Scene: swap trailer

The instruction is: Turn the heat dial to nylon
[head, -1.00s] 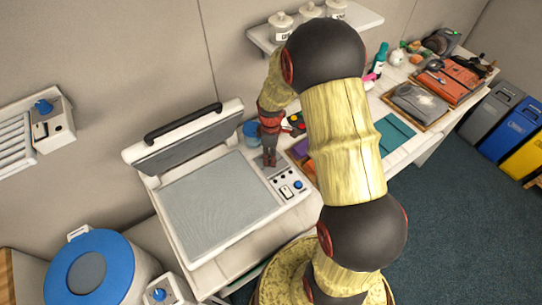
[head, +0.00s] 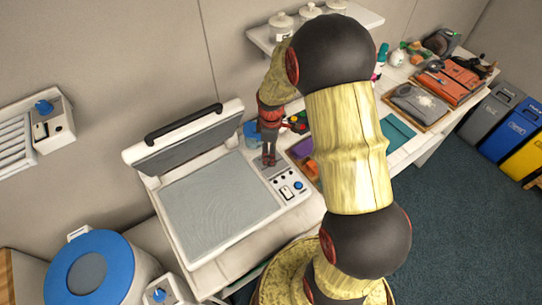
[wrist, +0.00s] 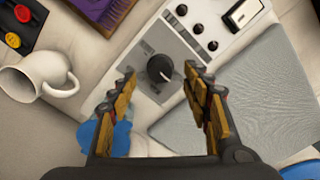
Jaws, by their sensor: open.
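The heat press (head: 222,200) stands open on the table, its lid (head: 185,140) raised. In the wrist view, a black round dial (wrist: 160,66) with a white pointer mark sits on a grey plate on the press's control panel (wrist: 208,22). The mark points toward the lower right of that picture; no fabric labels are readable. My gripper (wrist: 159,74) is open, with one finger on each side of the dial in the picture. I cannot tell whether the fingertips touch it. In the head view my gripper (head: 268,160) hides the dial and points down over the panel's far end.
Small black knobs and a switch (wrist: 243,13) line the panel. The raised lid is left of my gripper in the head view.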

